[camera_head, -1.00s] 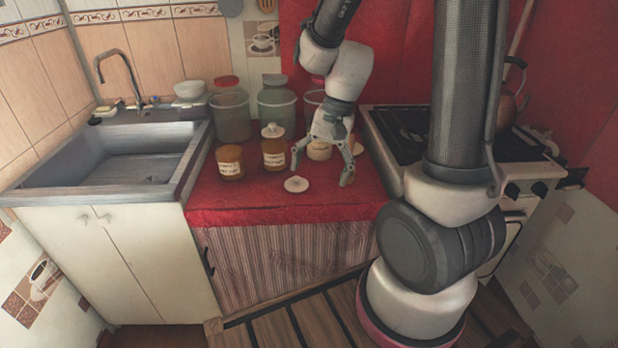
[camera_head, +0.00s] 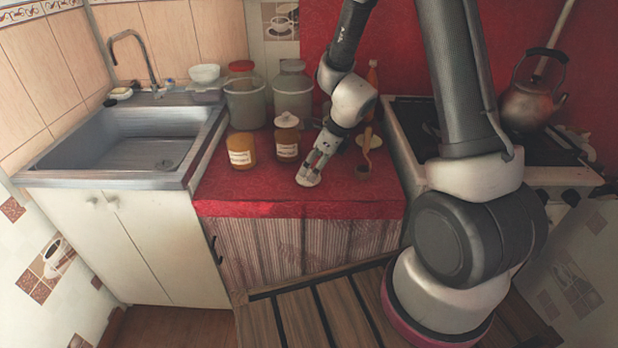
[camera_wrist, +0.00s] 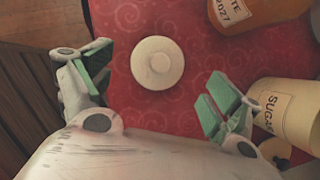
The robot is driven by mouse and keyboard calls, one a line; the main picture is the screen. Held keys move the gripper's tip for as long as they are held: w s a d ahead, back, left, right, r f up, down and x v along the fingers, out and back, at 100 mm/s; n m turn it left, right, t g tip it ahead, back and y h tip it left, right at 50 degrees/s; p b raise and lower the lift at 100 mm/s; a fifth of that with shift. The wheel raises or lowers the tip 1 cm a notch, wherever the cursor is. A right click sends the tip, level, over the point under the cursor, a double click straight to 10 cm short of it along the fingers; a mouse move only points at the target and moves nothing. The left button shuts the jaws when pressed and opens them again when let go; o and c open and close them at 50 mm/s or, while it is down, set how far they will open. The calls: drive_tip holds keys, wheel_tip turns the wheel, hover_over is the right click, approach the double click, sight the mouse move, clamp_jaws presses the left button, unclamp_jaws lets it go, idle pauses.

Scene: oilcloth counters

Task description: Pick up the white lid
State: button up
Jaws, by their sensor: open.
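The white lid (camera_wrist: 158,62) is a small round disc with a raised centre, lying flat on the red oilcloth counter in the wrist view. My gripper (camera_wrist: 155,88) is open, one green-padded finger on each side, with the lid between and slightly beyond the fingertips. Nothing is held. In the head view my gripper (camera_head: 308,172) is low over the front part of the red counter (camera_head: 240,195).
A sugar jar (camera_wrist: 290,110) lies close to the right finger in the wrist view. Larger glass jars (camera_head: 245,105) are behind. The sink (camera_head: 120,150) is left, the stove (camera_head: 420,150) right. The counter's front-left is clear.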

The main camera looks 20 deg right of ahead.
sight(310, 171)
drive_tip(key=x, duration=0.4)
drive_tip(key=shift+r, duration=0.1)
drive_tip(key=shift+c, duration=0.2)
drive_tip(key=shift+s, duration=0.1)
drive_tip(key=c, duration=0.9)
drive_tip(key=shift+o, duration=0.2)
drive_tip(key=shift+r, duration=0.1)
